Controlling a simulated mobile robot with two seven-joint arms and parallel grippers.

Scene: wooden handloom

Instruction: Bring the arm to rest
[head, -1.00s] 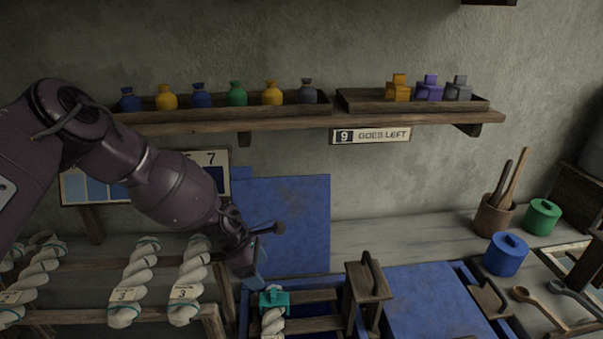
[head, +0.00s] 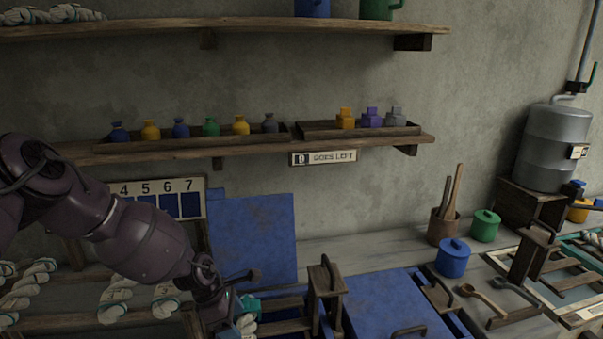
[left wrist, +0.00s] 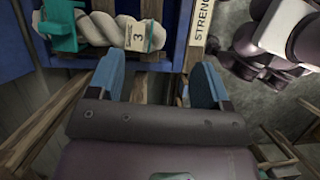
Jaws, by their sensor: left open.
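My left arm (head: 140,240) comes in from the left in the head view, its wrist bent down at the lower middle. In the left wrist view my left gripper (left wrist: 155,82) is open, its two blue fingers apart with nothing held between them. A twisted white skein (left wrist: 108,30) tagged 3, with a teal clip (left wrist: 60,30), lies just beyond the fingers in a blue-sided frame, apart from them. In the head view the teal clip (head: 250,302) shows right beside my wrist; the fingertips are hidden there. My right gripper is not in view.
More white skeins (head: 116,297) hang at the lower left. A blue panel (head: 255,235) stands behind my wrist. A wooden block with a handle (head: 325,285) stands to its right. A shelf (head: 240,148) with small bottles runs along the wall. Blue (head: 453,258) and green pots stand at right.

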